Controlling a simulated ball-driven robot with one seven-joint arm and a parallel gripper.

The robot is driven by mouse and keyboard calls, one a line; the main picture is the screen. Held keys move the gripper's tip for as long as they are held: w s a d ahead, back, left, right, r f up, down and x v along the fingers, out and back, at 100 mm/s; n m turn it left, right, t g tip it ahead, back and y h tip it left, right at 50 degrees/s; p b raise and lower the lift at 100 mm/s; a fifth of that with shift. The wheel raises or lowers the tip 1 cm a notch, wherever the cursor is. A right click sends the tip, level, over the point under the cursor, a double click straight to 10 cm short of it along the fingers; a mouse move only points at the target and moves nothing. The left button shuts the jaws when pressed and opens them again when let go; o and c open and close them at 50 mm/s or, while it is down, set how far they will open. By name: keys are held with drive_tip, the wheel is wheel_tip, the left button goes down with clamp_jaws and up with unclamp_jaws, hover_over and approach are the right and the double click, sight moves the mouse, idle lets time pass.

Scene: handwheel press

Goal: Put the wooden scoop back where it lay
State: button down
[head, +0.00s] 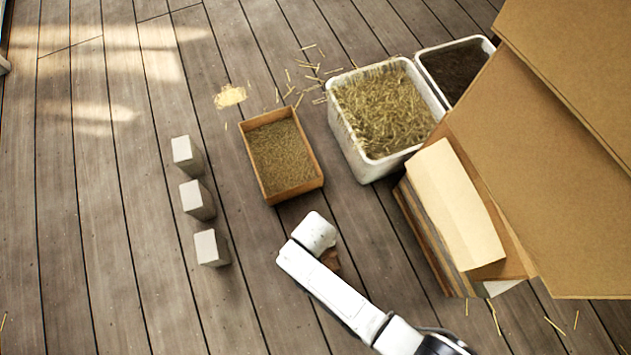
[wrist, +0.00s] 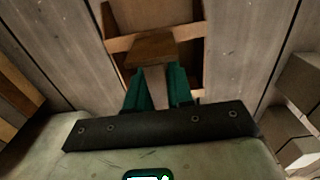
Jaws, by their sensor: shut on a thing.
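In the wrist view my gripper (wrist: 156,84) has its two teal fingers closed around a narrow wooden piece, which appears to be the handle of the wooden scoop (wrist: 140,48). The scoop's broader brown end shows just beyond the fingertips. A reddish-brown wooden frame or tray (wrist: 193,14) shows around and behind it. I cannot tell whether the scoop touches it. In the head view a small patch of brown wood (head: 331,261) shows beside my white wrist; my fingers are hidden there.
A wooden box of grain (head: 314,186) stands above my wrist in the head view. Three grey blocks (head: 198,199) stand to the left. A white tub of straw (head: 349,140), a dark-filled tub (head: 421,68) and cardboard (head: 540,190) are on the right.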

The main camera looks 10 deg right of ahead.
drive_tip(key=shift+w+d+f+b, duration=0.1)
drive_tip(key=shift+w+f+b, duration=0.1)
drive_tip(key=shift+f+b, duration=0.6)
drive_tip(key=shift+w+f+b, duration=0.15)
drive_tip(key=shift+f+b, duration=0.2)
drive_tip(key=shift+f, duration=0.7)
drive_tip(key=shift+f, duration=0.2)
drive_tip(key=c, duration=1)
unclamp_jaws()
wheel_tip(320, 180, up, 12)
drive_tip(key=p, duration=0.7)
drive_tip(key=shift+r, duration=0.2)
